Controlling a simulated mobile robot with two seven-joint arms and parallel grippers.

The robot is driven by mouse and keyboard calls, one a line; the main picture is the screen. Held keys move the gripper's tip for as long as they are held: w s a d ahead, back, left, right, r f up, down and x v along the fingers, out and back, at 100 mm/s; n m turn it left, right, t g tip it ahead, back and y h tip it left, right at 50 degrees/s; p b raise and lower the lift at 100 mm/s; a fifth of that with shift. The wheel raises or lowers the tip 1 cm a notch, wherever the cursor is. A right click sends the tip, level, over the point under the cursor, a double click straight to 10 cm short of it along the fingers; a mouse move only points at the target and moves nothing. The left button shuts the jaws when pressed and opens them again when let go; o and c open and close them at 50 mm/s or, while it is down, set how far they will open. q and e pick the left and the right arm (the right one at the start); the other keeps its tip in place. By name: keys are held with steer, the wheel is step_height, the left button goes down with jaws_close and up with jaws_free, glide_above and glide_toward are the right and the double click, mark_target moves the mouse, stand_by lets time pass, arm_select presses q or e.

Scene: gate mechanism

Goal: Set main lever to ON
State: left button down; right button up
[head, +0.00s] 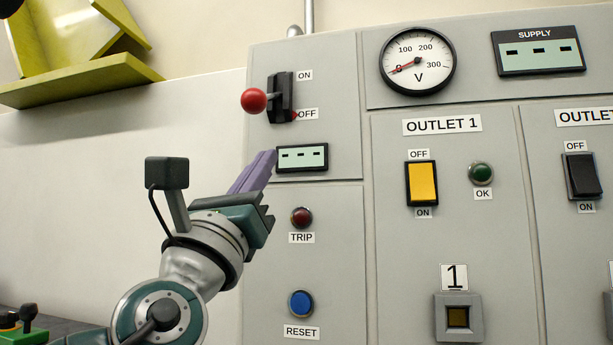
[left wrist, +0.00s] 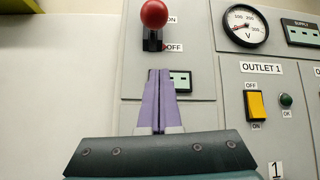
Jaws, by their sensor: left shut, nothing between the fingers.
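The main lever has a red ball knob (head: 254,100) on a black slotted mount (head: 281,98), between an ON label (head: 304,75) above and an OFF label (head: 308,114) below. In the left wrist view the red knob (left wrist: 154,13) is at the top, above the fingers. My left gripper (head: 266,158) has purple fingers pressed together with nothing between them. Its fingertips are below the lever, by the left edge of a small display (head: 302,157). In the left wrist view the left gripper (left wrist: 159,72) points up toward the mount. My right gripper does not show.
The grey panel has a voltmeter (head: 417,61) with its needle near 0, a supply display (head: 538,51) showing dashes, a trip lamp (head: 301,217), a blue reset button (head: 301,304) and a yellow outlet switch (head: 422,183). A yellow-green shelf (head: 80,88) hangs at upper left. The wall between is bare.

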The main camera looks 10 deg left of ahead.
mark_target(265, 98)
arm_select(q)
steer(key=r+p, duration=0.4)
steer(key=shift+s+a+r, duration=0.15)
steer(key=shift+a+r, duration=0.05)
steer(key=shift+r, duration=0.2)
